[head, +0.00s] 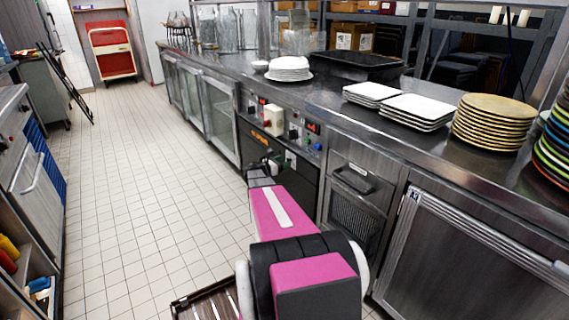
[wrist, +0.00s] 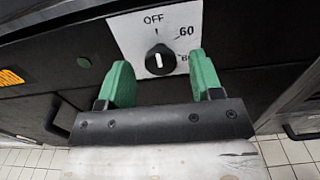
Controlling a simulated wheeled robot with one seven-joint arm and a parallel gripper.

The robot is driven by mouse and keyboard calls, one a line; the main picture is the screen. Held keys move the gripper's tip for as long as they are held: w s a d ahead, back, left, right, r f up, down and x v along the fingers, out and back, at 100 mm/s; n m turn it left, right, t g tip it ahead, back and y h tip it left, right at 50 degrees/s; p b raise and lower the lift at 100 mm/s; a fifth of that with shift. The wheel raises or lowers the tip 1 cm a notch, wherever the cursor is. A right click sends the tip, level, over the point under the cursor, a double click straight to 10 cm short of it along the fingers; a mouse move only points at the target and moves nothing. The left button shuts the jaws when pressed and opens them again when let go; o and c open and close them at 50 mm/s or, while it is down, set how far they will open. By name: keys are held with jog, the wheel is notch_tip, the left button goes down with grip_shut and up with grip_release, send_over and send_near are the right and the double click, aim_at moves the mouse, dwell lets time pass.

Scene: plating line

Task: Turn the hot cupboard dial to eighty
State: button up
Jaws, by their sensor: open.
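The hot cupboard dial (wrist: 159,61) is a round black knob with a white pointer line, on a white label plate (wrist: 122,37) in the wrist view. The pointer stands about upright, in line with the tick under OFF. The label reads 60 at upper right; a lower right number is partly covered by a finger. My gripper (wrist: 160,72) is open, its green fingers on either side of the dial with gaps to it. In the head view my gripper (head: 273,163) is at the dark cupboard front (head: 307,187); the dial cannot be made out there.
Above the cupboard front is a panel with knobs and red displays (head: 313,127). The steel counter (head: 330,92) carries white plates (head: 415,110), gold plates (head: 493,122) and a dark tray (head: 358,62).

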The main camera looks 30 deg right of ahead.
jog(key=shift+d, duration=0.55)
jog(key=c, duration=0.9)
jog(key=shift+m, duration=0.3)
jog(key=shift+s+f+m, duration=0.1)
jog(key=shift+f+m, duration=0.05)
jog(key=shift+m, duration=5.6)
jog(key=shift+s+f+m, duration=0.1)
jog(key=shift+m, duration=5.95)
